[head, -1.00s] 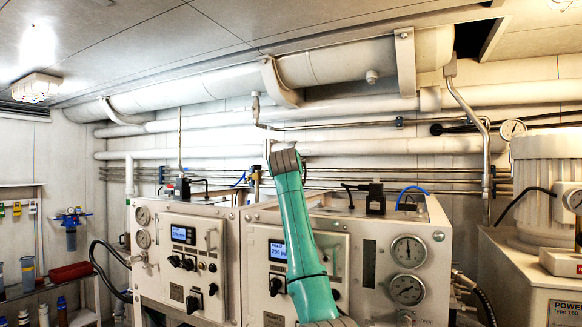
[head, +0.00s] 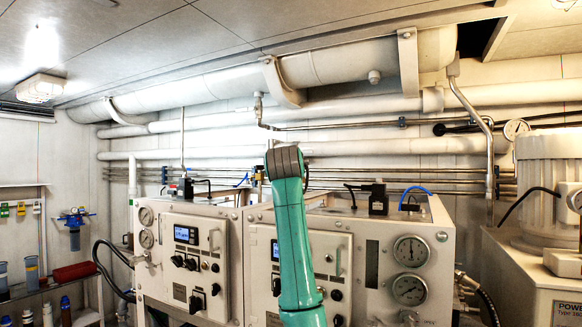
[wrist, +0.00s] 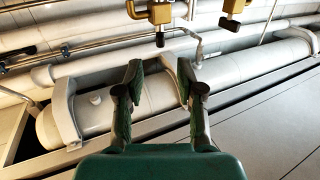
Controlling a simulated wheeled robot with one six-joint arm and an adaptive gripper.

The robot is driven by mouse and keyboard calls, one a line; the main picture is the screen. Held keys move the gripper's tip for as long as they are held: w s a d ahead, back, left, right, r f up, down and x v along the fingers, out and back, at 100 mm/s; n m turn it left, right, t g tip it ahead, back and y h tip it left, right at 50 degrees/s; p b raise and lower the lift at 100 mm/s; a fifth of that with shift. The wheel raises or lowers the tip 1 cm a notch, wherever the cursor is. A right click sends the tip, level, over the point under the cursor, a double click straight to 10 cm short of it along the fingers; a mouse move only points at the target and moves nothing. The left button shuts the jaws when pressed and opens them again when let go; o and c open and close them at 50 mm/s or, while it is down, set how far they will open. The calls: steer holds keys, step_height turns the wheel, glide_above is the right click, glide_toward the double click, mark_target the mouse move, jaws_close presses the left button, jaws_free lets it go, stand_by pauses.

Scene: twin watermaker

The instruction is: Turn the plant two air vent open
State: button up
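Two brass valve fittings show at the top edge of the wrist view, one near the middle (wrist: 158,12) and one to its right (wrist: 232,8). I cannot tell from the pictures which one is the plant two air vent. My gripper (wrist: 159,72) is open and empty, and the middle fitting lies beyond its fingertips, apart from them. In the head view a small brass fitting (head: 259,173) shows just left of my green arm, above the panels. My gripper is hidden there behind the arm. The right-hand plant panel (head: 328,245) is partly covered by my arm.
A large white pipe (head: 215,85) on brackets runs under the ceiling, with thinner pipes (head: 370,146) below it. The left panel (head: 190,262), pressure gauges (head: 410,250) and a white motor housing (head: 547,180) stand around. The wrist view also shows the large pipe (wrist: 150,100) close behind the fingers.

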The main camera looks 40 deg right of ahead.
steer(key=shift+v, duration=1.2)
steer(key=x, duration=1)
jaws_close()
